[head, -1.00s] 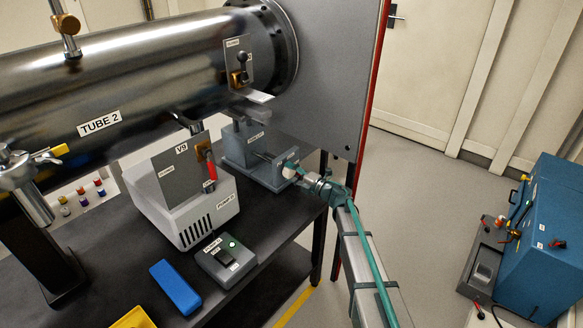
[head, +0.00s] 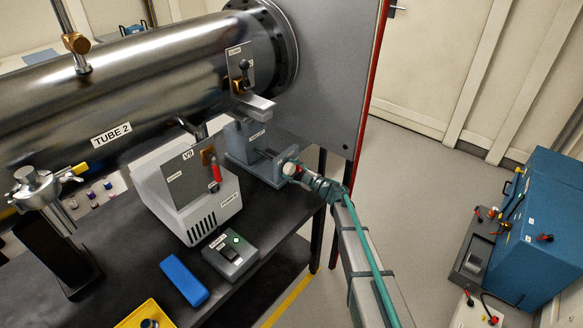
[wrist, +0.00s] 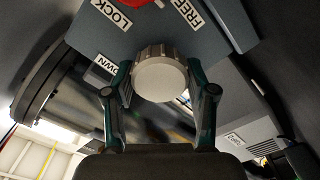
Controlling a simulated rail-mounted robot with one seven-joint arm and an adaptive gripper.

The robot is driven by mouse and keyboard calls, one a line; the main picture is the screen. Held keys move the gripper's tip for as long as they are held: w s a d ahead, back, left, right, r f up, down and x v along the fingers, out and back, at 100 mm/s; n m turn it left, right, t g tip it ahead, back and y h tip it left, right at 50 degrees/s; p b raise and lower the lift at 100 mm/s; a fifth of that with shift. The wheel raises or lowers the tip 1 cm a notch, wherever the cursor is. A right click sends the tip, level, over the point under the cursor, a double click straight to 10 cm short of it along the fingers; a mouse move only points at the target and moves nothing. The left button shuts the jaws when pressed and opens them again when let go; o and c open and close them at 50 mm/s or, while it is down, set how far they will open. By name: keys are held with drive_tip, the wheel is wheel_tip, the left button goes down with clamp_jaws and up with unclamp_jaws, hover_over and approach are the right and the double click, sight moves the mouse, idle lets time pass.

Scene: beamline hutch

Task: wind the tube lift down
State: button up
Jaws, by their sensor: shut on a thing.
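The tube lift (head: 262,158) is a grey-blue block with a base, standing on the dark bench below the right end of the steel tube (head: 120,90) marked TUBE 2. Its pale round knob (head: 289,168) faces my arm. My gripper (head: 296,172) is shut on this knob. In the wrist view the ribbed knob (wrist: 161,75) sits between the two fingers of my gripper (wrist: 160,88). Labels LOCK, FREE and a partly hidden DOWN show on the lift (wrist: 185,30) around it. A red part (wrist: 145,2) shows between LOCK and FREE, mostly cut off.
A white pump box (head: 205,205) with a V9 plate stands left of the lift. A small switch box (head: 230,254) with a green light and a blue block (head: 184,280) lie in front. A grey panel (head: 330,70) rises behind. A blue cabinet (head: 540,230) stands at right.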

drive_tip(key=shift+m, duration=0.3)
drive_tip(key=o, duration=1.1)
drive_tip(key=shift+o, duration=0.2)
drive_tip(key=shift+s+d, duration=0.1)
drive_tip(key=v, duration=1.1)
drive_tip(key=shift+s+d, duration=0.2)
drive_tip(key=shift+d, duration=0.15)
